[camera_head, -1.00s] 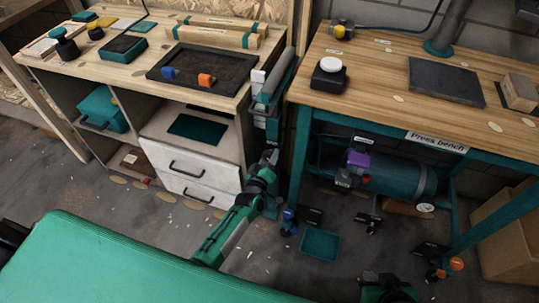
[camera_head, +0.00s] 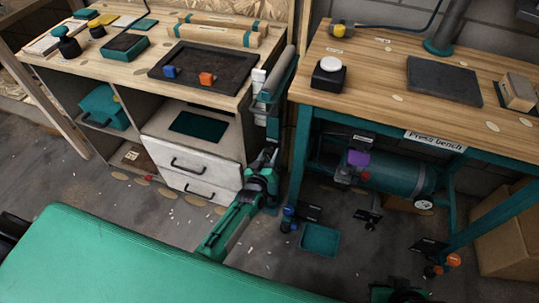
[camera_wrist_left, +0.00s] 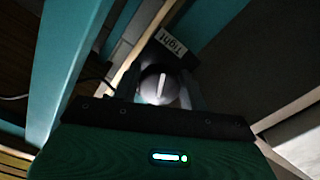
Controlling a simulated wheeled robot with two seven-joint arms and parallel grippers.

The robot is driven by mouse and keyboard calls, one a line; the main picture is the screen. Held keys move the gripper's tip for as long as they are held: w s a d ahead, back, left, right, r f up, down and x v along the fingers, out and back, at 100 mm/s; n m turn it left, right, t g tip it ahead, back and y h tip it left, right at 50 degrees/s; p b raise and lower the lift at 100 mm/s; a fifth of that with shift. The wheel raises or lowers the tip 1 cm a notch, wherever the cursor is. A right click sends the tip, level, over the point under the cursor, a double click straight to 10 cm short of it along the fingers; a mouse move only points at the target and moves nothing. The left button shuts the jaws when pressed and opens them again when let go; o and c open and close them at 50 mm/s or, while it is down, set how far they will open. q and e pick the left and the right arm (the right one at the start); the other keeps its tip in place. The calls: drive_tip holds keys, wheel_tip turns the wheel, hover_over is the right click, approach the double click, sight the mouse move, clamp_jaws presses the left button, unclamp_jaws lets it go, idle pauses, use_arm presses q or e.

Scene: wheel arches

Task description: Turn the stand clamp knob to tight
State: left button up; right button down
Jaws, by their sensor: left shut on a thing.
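The stand clamp knob (camera_wrist_left: 160,84) is a round grey knob with a pale line across its face, in the middle of the left wrist view. The line runs nearly up and down in that picture, its upper end toward a small label reading "Tight" (camera_wrist_left: 172,41). My left gripper (camera_wrist_left: 159,92) is shut on the knob, one dark finger on each side. In the head view my left gripper (camera_head: 268,158) is low on the teal stand (camera_head: 276,105) between the two benches. The knob is hidden there.
A drawer cabinet bench (camera_head: 190,168) stands left of the stand. The press bench (camera_head: 440,85) stands close on its right, with a teal tank (camera_head: 395,175) beneath. A teal tray (camera_head: 320,240) lies on the floor to the right of my left arm.

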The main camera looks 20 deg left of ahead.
sight(269, 157)
use_arm(q)
drive_tip(key=shift+f, duration=0.1)
drive_tip(key=o, duration=0.9)
drive_tip(key=s+p, duration=0.1)
drive_tip(key=s, duration=0.4)
drive_tip(key=shift+s+a, duration=0.1)
drive_tip(key=shift+s, duration=0.25)
drive_tip(key=s+p, duration=0.1)
drive_tip(key=s, duration=0.7)
drive_tip(key=shift+a, duration=0.1)
use_arm(e)
drive_tip(key=shift+s+d+f+g+h, duration=0.3)
drive_tip(key=shift+s+d+f+g, duration=0.05)
drive_tip(key=shift+d+f+g, duration=0.4)
use_arm(q)
drive_tip(key=shift+s, duration=0.1)
